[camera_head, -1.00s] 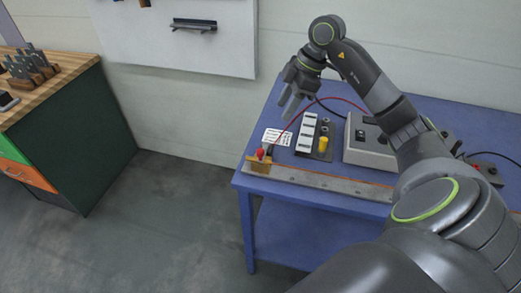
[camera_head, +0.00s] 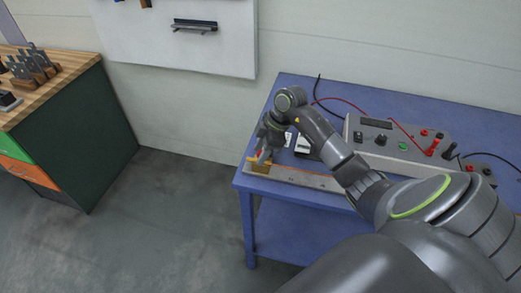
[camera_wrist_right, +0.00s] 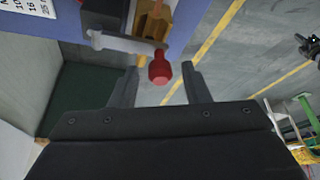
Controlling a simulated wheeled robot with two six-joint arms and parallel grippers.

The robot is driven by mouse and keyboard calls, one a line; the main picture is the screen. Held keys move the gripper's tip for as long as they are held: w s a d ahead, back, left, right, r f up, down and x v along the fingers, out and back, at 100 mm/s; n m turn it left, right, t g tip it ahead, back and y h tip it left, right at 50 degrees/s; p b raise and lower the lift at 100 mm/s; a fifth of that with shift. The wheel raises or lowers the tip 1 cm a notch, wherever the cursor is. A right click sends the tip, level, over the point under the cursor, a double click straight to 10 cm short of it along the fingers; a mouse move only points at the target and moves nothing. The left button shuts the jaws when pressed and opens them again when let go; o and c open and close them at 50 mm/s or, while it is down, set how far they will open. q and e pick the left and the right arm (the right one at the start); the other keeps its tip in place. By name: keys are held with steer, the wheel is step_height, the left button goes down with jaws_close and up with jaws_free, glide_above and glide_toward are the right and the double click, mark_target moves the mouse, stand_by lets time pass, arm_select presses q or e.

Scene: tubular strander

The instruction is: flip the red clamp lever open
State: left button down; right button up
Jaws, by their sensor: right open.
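The clamp has a yellow-orange body (camera_head: 260,168) and stands at the left end of a long metal bar (camera_head: 312,180) near the table's front left corner. In the right wrist view its brownish-yellow body (camera_wrist_right: 156,16) is at the top, with a pale rod (camera_wrist_right: 125,43) across it. The lever's red knob (camera_wrist_right: 160,68) points toward my right gripper (camera_wrist_right: 161,72). The fingers are open, one on each side of the knob, with visible gaps. In the head view my right gripper (camera_head: 263,152) is at the clamp and hides most of the red lever. My left gripper is not recognisable.
The blue table (camera_head: 400,103) carries a grey instrument box (camera_head: 365,125) with red and black leads, right of the clamp. A printed card (camera_wrist_right: 28,7) lies near the clamp. Open floor (camera_head: 170,215) lies left of the table. A wooden-topped cabinet (camera_head: 75,75) stands far left.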

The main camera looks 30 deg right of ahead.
steer(key=shift+a+f, duration=0.1)
steer(key=shift+f, duration=0.25)
steer(key=shift+c, duration=0.4)
jaws_close()
steer(key=shift+w+r, duration=0.1)
steer(key=shift+w, duration=0.05)
